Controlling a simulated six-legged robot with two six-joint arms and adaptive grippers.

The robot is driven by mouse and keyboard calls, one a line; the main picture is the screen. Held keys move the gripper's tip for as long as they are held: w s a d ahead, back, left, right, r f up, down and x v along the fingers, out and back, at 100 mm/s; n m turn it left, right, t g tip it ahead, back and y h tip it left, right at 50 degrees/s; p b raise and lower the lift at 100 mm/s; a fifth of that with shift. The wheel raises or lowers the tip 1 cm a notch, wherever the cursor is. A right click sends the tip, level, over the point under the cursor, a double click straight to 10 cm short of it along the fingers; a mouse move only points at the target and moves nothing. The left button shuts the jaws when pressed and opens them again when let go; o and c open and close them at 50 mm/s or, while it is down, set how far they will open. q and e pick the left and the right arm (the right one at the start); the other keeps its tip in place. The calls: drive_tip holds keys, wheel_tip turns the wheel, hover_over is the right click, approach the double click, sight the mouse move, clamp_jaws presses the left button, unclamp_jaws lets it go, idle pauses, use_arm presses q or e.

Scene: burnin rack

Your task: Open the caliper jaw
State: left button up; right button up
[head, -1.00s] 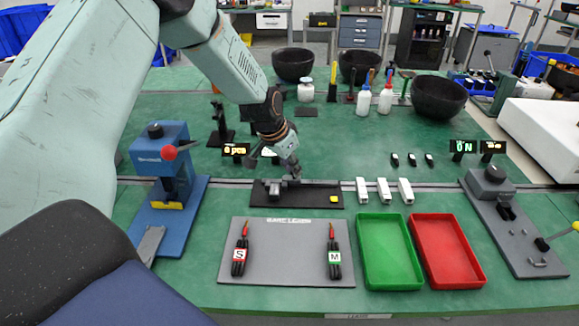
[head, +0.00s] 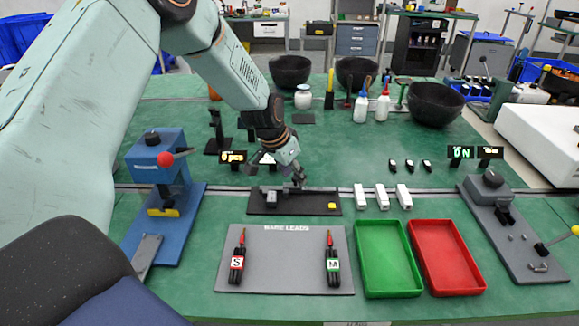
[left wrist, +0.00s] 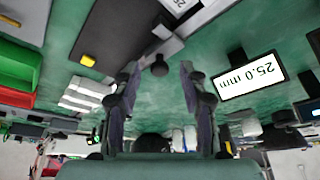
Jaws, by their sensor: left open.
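The caliper sits on a black base (head: 262,207) in the middle of the bench, with a grey beam (head: 318,189), a grey block at its left end and a yellow button (head: 332,206) at its right. My left gripper (head: 298,184) is open just above the beam. In the left wrist view its fingers (left wrist: 160,78) stand apart on either side of a dark round knob (left wrist: 160,68); I cannot tell whether they touch it. A display (left wrist: 248,76) there reads 25.0 mm. My right gripper is not in view.
White blocks (head: 382,197) stand right of the caliper. A grey mat (head: 285,270) with two probes, a green tray (head: 388,290) and a red tray (head: 447,285) lie in front. A blue press (head: 158,165) stands left and a grey fixture (head: 515,235) right.

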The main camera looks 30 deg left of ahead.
use_arm(q)
drive_tip(key=d+v, duration=0.1)
drive_tip(key=v, duration=1)
drive_tip(key=shift+s+a+r, duration=0.25)
drive_tip(key=shift+a+r, duration=0.1)
drive_tip(key=shift+a, duration=0.15)
